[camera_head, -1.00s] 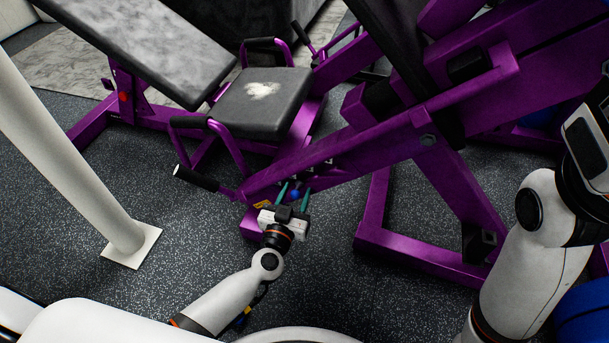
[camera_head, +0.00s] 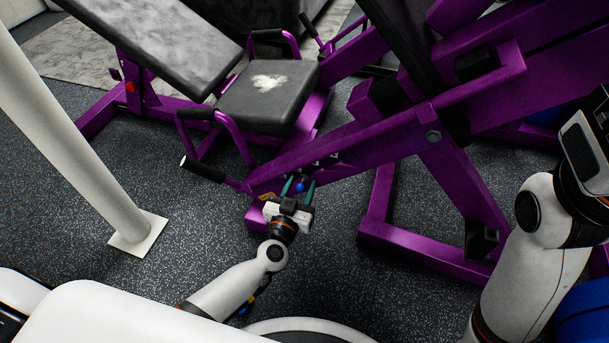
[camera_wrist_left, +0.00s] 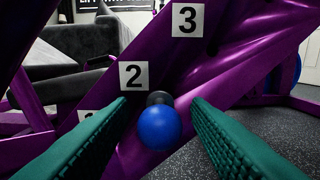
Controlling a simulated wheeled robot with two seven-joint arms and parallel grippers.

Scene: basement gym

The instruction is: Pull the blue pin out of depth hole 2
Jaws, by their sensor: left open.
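The blue pin (camera_head: 300,185) shows as a round blue knob on the lower part of the purple machine beam (camera_head: 345,150). In the left wrist view the blue knob (camera_wrist_left: 160,130) has a black collar (camera_wrist_left: 159,98) behind it. It sits just below and right of the white label "2" (camera_wrist_left: 134,75). The hole itself is hidden behind the knob and collar. My left gripper (camera_head: 298,187) is open, with its green fingers (camera_wrist_left: 159,108) either side of the knob. Gaps show between knob and fingers.
Label "3" (camera_wrist_left: 188,19) is higher up the beam. A black padded seat (camera_head: 265,100) and a handle with a black grip (camera_head: 203,169) are left of the pin. A white post (camera_head: 75,130) stands farther left. Dark speckled floor is clear below the frame.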

